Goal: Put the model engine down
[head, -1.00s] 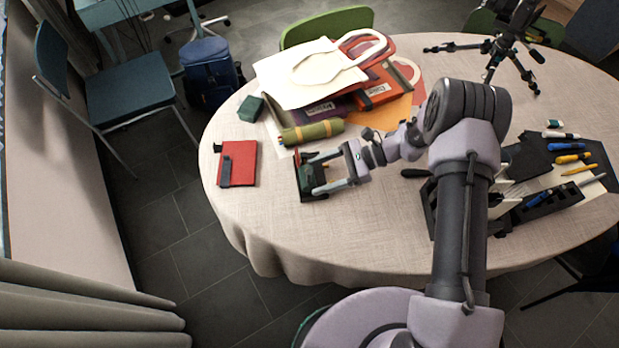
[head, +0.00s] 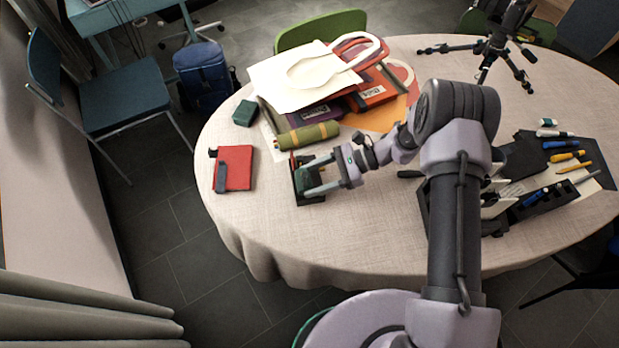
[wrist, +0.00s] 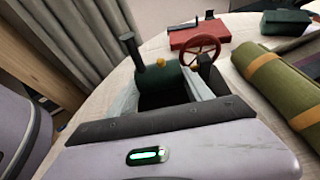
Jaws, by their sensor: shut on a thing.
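The model engine (head: 302,178) is dark green and black, with a black base, near the table's front left edge. In the wrist view the engine (wrist: 171,76) shows a green boiler, a black chimney, a yellow knob and a red spoked flywheel. My gripper (head: 309,179) is shut on it, one finger on each side. The fingers also show in the wrist view (wrist: 165,96), with the engine between them. The engine looks upright and at or close to the tabletop; I cannot tell whether its base touches. My gripper body hides its near lower part in the wrist view.
A red notebook (head: 236,167) lies left of the engine, with bare cloth between. An olive roll (head: 308,135) lies just behind it. A green box (head: 245,113) is at the back left. A black organizer (head: 530,207) with pens stands right. The tablecloth (head: 270,230) in front is clear.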

